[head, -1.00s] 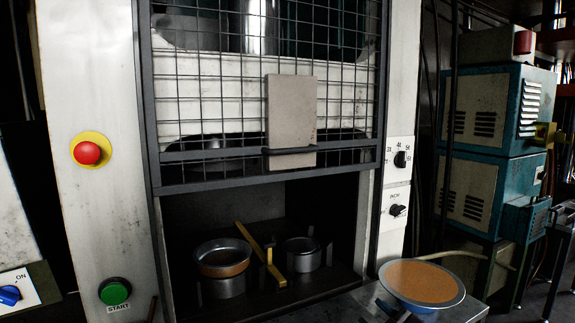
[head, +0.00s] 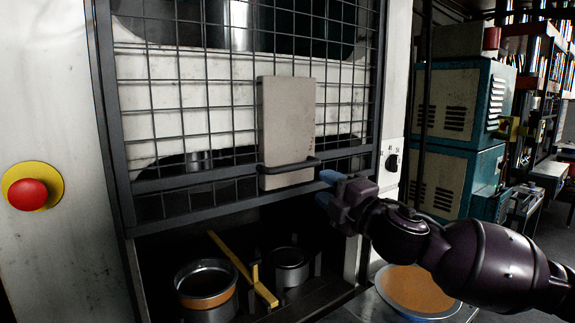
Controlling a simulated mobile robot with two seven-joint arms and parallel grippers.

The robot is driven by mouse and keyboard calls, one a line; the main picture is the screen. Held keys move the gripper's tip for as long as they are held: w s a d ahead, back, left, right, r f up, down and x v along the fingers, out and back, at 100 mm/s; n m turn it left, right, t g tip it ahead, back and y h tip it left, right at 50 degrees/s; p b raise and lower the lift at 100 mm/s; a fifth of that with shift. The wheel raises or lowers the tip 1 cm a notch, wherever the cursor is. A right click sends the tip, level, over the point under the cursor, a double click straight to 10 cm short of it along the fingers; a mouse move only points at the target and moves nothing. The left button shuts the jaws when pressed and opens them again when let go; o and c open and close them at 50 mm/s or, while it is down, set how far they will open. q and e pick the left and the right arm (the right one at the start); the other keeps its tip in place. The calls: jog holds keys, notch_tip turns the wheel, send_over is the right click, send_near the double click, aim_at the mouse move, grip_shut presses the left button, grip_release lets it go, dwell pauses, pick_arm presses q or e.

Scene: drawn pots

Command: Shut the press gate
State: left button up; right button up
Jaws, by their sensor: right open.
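The press gate (head: 225,122) is a dark wire-mesh frame on the front of the press. It is raised, and the press opening below its bottom bar is uncovered. A pale plate (head: 286,125) is fixed on the gate, with a dark bar handle (head: 289,165) across its lower part. My right gripper (head: 327,188) has blue fingertips. It is open and empty just right of and slightly below the handle's right end, and I see no contact. My left gripper is not in view.
Inside the opening stand a pan with an orange-brown rim (head: 206,292), a metal cylinder (head: 289,268) and a yellow bar (head: 240,268). A dish of orange-brown material (head: 416,290) sits at the lower right, below my right arm. A red button (head: 28,194) is at the left.

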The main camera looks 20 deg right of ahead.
aim_at(299, 168)
jog(key=p+x, duration=0.2)
jog(key=x, duration=0.8)
jog(key=shift+w+r+p, duration=0.15)
jog(key=shift+p, duration=0.15)
grip_shut()
